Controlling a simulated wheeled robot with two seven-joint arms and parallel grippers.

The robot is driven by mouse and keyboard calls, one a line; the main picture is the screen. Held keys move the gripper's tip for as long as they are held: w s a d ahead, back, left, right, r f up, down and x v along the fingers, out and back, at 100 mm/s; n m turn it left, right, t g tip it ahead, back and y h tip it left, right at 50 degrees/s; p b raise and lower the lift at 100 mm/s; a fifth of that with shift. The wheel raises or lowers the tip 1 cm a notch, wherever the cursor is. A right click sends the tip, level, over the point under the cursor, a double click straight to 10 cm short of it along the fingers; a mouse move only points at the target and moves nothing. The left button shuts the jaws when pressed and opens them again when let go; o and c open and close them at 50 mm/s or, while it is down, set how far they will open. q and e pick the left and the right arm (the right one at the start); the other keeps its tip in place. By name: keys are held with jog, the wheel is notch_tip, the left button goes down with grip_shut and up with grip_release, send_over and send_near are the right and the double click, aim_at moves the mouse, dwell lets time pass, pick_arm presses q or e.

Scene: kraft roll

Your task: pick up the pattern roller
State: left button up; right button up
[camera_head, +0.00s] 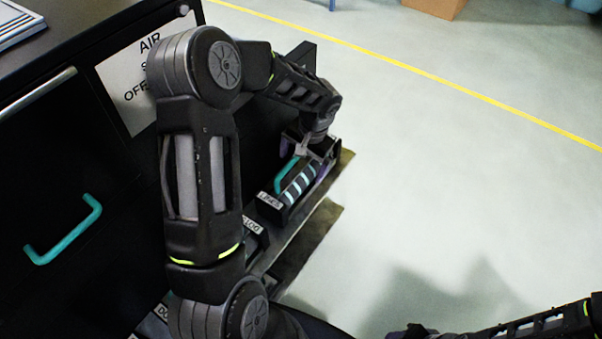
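The pattern roller (299,184) is a dark cylinder with pale stripes and a teal handle (285,175). It lies in a dark holder whose front label (269,200) seems to read "LINES". My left gripper (315,158) reaches down over the far end of the roller. Its fingertips are small and partly hidden there, so I cannot tell whether they touch or grip it. Part of my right arm (540,326) shows at the bottom right edge. Its gripper end (412,333) is cut off by the bottom edge, and its fingers do not show clearly.
More labelled holders (252,224) run toward the viewer, partly hidden by my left arm. A black cabinet (60,160) with a teal handle (65,232) and a white sign (130,85) stands at the left. The pale floor (440,170) to the right is clear, crossed by a yellow line (420,72).

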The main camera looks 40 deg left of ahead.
pick_arm(q)
jog(key=c, duration=1.8)
jog(key=shift+w+r, duration=0.1)
